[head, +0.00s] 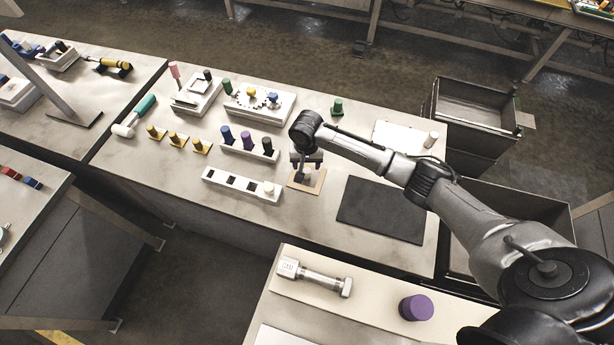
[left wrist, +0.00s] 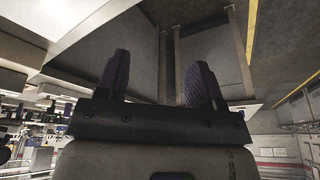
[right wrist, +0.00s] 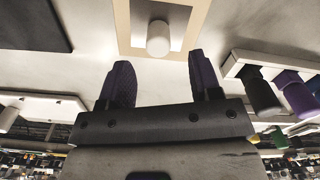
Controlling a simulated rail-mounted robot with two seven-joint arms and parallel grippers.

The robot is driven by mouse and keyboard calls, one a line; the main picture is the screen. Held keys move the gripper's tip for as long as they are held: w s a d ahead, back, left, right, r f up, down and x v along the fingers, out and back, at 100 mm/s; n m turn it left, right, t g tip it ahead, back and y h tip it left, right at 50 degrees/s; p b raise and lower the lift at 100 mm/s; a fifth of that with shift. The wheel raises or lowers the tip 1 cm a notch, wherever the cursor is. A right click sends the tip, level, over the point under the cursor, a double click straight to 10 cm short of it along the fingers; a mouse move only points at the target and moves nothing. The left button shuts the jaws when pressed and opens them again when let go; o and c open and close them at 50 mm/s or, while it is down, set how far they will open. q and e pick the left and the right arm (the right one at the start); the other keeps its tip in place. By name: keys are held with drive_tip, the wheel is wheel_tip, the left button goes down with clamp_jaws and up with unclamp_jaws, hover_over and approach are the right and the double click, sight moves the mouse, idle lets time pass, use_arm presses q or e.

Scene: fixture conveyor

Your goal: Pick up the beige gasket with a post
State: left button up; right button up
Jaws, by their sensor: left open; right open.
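The beige gasket (head: 319,184) is a flat square on the worktable, right of the long white fixture. In the right wrist view my right gripper (right wrist: 159,62) is open and empty, and the post shows between and beyond the fingertips. My left gripper (left wrist: 158,72) is open and empty, seen only in its own wrist view, away from the gasket.
A white fixture (head: 216,178) with dark square recesses stands left of the gasket. A dark mat (head: 383,209) lies right of it. Behind are a rack of coloured pegs (head: 247,148) and yellow pegs (head: 177,139). A purple cylinder (head: 416,308) stands on the nearer table.

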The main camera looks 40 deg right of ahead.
sight(307, 170)
drive_tip(key=shift+s+f+b, duration=0.15)
drive_tip(key=shift+f+b, duration=0.15)
drive_tip(key=shift+f, duration=2.35)
drive_tip(key=shift+c, duration=0.2)
drive_tip(key=c, duration=1)
drive_tip(key=shift+o, duration=0.2)
drive_tip(key=shift+r, duration=0.1)
